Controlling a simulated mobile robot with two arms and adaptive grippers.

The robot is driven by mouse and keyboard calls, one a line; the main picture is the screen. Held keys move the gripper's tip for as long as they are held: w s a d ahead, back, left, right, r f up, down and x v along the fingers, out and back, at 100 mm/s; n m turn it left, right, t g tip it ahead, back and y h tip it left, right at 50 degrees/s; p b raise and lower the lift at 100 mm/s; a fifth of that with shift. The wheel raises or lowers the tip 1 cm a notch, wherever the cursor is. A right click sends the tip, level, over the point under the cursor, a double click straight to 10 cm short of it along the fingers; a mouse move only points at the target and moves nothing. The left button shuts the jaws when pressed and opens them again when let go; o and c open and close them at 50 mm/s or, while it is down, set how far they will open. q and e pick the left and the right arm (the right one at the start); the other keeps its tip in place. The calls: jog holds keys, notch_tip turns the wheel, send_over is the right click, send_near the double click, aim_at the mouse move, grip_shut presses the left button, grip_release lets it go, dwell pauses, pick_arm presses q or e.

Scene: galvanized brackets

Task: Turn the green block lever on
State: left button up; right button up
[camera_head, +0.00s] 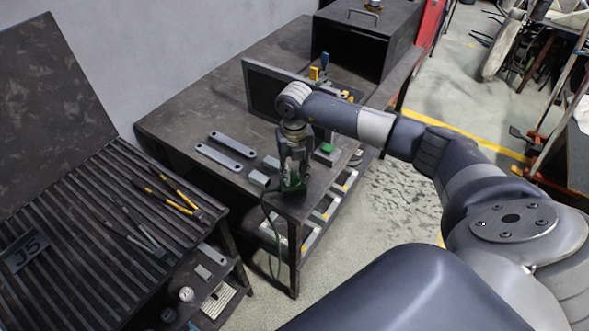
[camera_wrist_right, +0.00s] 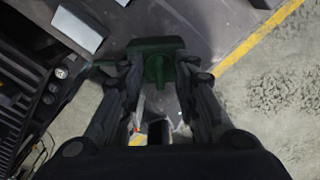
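A dark green block (camera_head: 293,187) with a green cord hanging from it sits at the near corner of the dark workbench (camera_head: 190,120). In the right wrist view the green block (camera_wrist_right: 150,44) lies crosswise beyond the fingertips, and a green lever-like part (camera_wrist_right: 158,72) projects from it between them. My right gripper (camera_head: 292,165) points down over the block in the head view. In the right wrist view my right gripper (camera_wrist_right: 160,70) is open, its fingers on either side of the lever part with visible gaps. The lever's exact angle is hard to tell. My left gripper is not in view.
Grey flat brackets (camera_head: 225,150) lie on the bench left of the gripper. A dark upright panel (camera_head: 268,88) and a dark box (camera_head: 365,40) stand behind. A slatted table (camera_head: 80,230) with yellow-handled tools is at left. Floor is open at right of the bench.

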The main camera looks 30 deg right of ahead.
grip_shut()
jog(key=shift+m, duration=0.4)
jog(key=m, duration=0.2)
jog(key=shift+m+b, duration=0.35)
jog(key=shift+m, duration=0.05)
jog(key=m, duration=0.3)
jog(key=shift+m, duration=0.4)
jog(key=m, duration=0.5)
jog(key=shift+r, duration=0.1)
jog(key=m, duration=0.5)
jog(key=shift+p, duration=0.3)
jog(key=shift+m, duration=0.3)
